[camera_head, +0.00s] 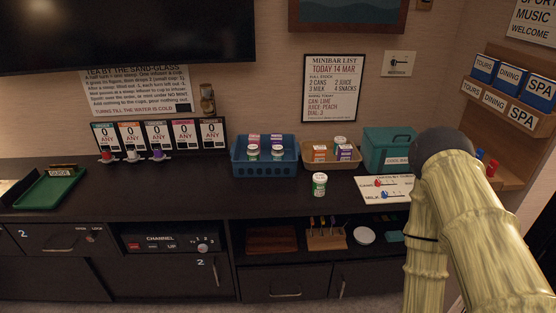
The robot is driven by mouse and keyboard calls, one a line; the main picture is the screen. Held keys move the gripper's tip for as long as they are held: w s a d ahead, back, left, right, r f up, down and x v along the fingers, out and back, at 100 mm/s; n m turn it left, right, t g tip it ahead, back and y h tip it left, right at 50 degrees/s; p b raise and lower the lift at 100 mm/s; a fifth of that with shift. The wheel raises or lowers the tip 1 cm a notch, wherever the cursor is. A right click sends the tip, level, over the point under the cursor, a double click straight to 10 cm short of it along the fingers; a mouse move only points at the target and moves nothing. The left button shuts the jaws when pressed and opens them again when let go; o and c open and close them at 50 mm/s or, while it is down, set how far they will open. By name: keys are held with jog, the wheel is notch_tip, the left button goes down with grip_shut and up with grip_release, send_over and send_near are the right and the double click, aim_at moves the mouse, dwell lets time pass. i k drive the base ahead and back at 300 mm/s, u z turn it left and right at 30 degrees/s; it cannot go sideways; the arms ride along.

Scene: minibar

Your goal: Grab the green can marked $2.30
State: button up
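A green and white can (319,184) stands upright on the dark counter, in front of the tan basket. The price marks on these cans are too small to read, so I cannot tell which says $2.30. My arm fills the right side of the view, and my gripper is not in view. No can is seen to be held.
A tan basket (356,153) holds orange and purple items. A teal box (388,148) and a white board with red and blue sliders (368,194) lie to the right. The counter (215,194) is clear left of the lone can. A shelf (506,160) stands at far right.

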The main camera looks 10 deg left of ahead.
aim_at(253, 151)
jog(key=z, duration=0.1)
jog(key=i, duration=0.7)
jog(key=u, duration=1.35)
